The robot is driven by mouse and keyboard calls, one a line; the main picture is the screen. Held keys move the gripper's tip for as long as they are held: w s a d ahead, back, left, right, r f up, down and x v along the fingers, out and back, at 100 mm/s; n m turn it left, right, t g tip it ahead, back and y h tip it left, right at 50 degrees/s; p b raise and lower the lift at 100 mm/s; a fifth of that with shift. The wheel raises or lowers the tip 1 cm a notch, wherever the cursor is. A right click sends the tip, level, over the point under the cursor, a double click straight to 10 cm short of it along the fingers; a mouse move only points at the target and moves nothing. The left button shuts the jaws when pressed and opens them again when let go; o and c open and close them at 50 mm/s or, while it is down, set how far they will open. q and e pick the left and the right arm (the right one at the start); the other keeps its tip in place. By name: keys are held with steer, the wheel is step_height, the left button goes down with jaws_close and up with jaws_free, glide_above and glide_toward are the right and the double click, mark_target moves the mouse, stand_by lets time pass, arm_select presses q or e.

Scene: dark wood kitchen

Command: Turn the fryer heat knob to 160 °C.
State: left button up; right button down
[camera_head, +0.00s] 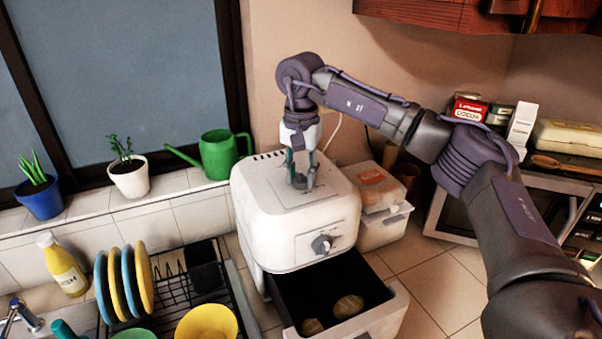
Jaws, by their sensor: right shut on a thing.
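The white fryer (262,205) stands on the counter in the middle of the head view. A square dial panel (323,194) is on its top, and a grey knob (322,244) is on its front face. My right gripper (301,183) points straight down at the top panel. Its fingers are closed around a small knob there, which they mostly hide. I cannot read the dial's markings or where the knob points. The front knob is clear of the gripper. My left gripper is not in view.
The fryer's drawer (388,313) is pulled out at the front, with brown food pieces (348,306) inside. A green watering can (216,153) stands left of the fryer, and a dish rack (250,299) is at front left. A lidded container (383,230) stands close on the right.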

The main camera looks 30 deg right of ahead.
steer(key=shift+m, duration=0.3)
steer(key=m, duration=0.4)
steer(key=shift+m, duration=0.4)
steer(key=m+b, duration=0.1)
steer(key=m, duration=1.1)
steer(key=shift+m, duration=0.4)
steer(key=m, duration=0.5)
steer(key=shift+b, duration=0.4)
steer(key=shift+m, duration=0.3)
steer(key=c, duration=0.8)
jaws_free()
